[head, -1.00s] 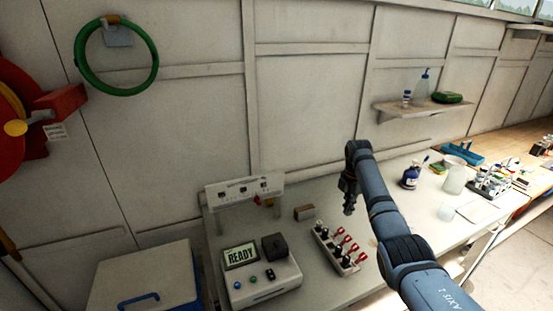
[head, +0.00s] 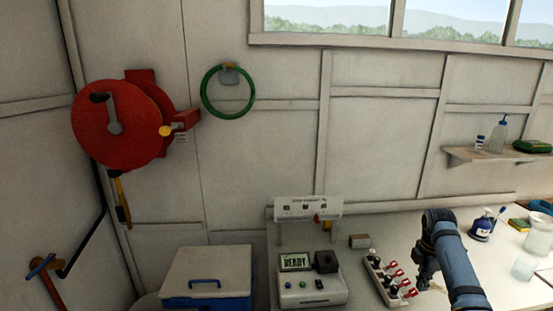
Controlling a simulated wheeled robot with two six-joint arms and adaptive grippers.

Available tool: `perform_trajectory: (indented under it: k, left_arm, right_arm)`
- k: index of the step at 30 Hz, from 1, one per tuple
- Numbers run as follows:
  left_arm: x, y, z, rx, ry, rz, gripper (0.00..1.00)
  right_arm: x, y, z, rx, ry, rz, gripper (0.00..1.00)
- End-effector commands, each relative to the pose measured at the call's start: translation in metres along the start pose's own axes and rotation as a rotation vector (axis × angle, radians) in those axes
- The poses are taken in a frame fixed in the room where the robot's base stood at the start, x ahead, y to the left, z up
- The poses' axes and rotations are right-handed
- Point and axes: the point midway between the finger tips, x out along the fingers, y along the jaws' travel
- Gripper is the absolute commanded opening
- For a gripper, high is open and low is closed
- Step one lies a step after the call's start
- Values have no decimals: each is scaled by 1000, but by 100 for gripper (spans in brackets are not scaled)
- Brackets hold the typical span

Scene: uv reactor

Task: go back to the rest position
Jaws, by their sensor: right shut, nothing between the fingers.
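My right gripper (head: 422,277) is shut and empty at the lower right of the head view. It hangs over the bench, just right of a rack (head: 388,278) of vials with red and dark tops; I cannot tell how far above the bench it is. The UV reactor unit (head: 311,289) stands to the left of the rack, and its screen reads READY. My left gripper is not in view.
A blue and white cooler box (head: 207,273) stands left of the bench (head: 375,223). A dark blue bottle (head: 482,228) and beakers stand to the right of my arm. A red hose reel (head: 122,130) and green hose ring (head: 228,92) hang on the wall.

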Motion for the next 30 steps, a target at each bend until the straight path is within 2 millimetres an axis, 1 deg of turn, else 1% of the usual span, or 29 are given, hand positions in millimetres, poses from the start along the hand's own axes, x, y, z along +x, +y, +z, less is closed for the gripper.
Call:
perform_trajectory:
  k: [1,4,8,11,14,15,17,18,21,24,30]
  left_arm:
    - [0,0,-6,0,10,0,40]
    - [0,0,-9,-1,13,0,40]
    - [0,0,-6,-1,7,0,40]
    - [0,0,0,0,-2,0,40]
    - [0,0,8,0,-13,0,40]
    - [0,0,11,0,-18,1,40]
    - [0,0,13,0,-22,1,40]
    - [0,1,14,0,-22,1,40]
    - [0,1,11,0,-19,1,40]
    - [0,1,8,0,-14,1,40]
    - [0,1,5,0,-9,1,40]
  right_arm:
    - [8,-4,-6,21,-9,2,0]
    - [24,-12,-16,82,-30,13,0]
    - [48,-28,-35,186,-54,39,0]
    - [69,-47,-53,283,-67,66,0]
    - [90,-74,-77,410,-65,102,0]
    - [98,-89,-89,472,-59,119,0]
    - [108,-116,-107,583,-41,147,0]
    - [112,-134,-119,660,-24,165,0]
    - [114,-173,-141,831,22,198,0]
    - [110,-203,-155,970,64,218,0]
    - [94,-250,-173,1197,140,237,0]
